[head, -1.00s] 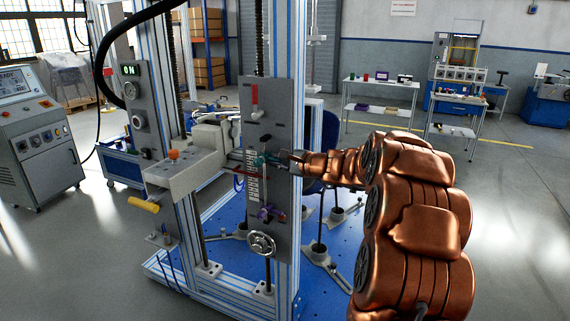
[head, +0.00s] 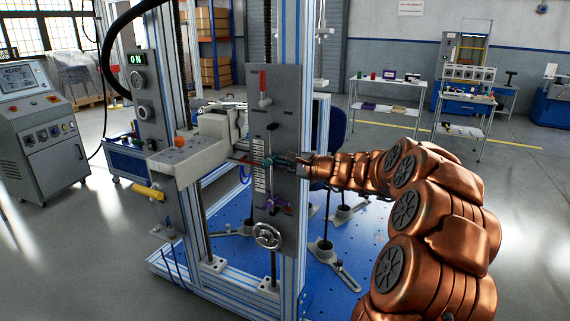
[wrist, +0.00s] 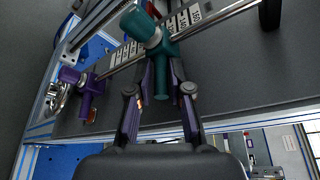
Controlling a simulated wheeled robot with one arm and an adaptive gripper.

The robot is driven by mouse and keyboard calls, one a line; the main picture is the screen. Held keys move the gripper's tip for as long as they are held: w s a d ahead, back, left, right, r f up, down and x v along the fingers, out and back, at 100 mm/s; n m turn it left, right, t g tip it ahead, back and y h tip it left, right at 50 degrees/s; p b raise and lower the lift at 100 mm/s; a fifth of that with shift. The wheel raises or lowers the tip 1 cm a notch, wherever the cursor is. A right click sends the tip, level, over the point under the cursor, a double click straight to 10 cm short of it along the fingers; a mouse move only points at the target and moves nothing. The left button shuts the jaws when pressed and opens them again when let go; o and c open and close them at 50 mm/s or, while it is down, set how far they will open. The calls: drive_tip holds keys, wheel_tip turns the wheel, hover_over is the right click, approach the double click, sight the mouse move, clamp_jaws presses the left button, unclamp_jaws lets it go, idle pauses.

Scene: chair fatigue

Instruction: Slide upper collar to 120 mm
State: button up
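The teal upper collar (head: 275,161) sits on a vertical steel rod on the grey front panel (head: 287,95), beside a white numbered scale (head: 260,178). My gripper (head: 290,161) reaches it from the right. In the wrist view, the two fingers of my gripper (wrist: 167,68) lie on either side of the teal collar's body (wrist: 156,95) and appear closed on it. A purple lower collar (head: 270,206) sits further down the same rod; it also shows in the wrist view (wrist: 90,82). The collar's exact scale reading is not legible.
A red-handled lever (head: 264,88) is above the collars and a handwheel (head: 267,235) below. A grey block with an orange knob (head: 180,142) juts out at left. The aluminium upright (head: 293,225) stands close beside the panel. Open floor lies to the right.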

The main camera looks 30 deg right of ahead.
drive_tip(key=shift+d, duration=0.1)
drive_tip(key=shift+s+d+r, duration=0.1)
drive_tip(key=shift+s, duration=0.15)
drive_tip(key=v, duration=1.1)
drive_tip(key=shift+s+r, duration=0.1)
drive_tip(key=shift+s, duration=0.15)
